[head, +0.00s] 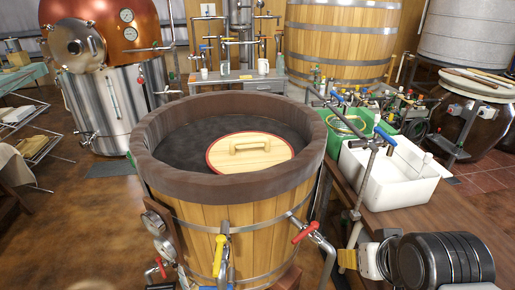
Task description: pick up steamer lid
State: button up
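The steamer lid (225,158) is a round, pale wooden disc with a red rim. A raised wooden bar handle (250,147) runs across its top. It is inside the large wooden vat (200,215), on or just above the dark surface (195,130), right of the middle. The vat's near rim stands close in front of the lid and may hide a little of its front edge. I cannot make out my gripper in the head view.
Valves with red and yellow handles (305,233) stick out from the vat's front. Right of it, a wooden table (415,222) holds a white basin (388,185), a green tub (338,146) and a pipe stand. A black ribbed cylinder (440,260) sits at lower right. Brown floor shows at left.

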aim_at(223, 156)
jog(key=i+l+u, duration=0.2)
jog(key=l, duration=0.45)
jog(key=l+u, duration=0.2)
jog(key=l, duration=0.4)
jog(key=i+j, duration=0.85)
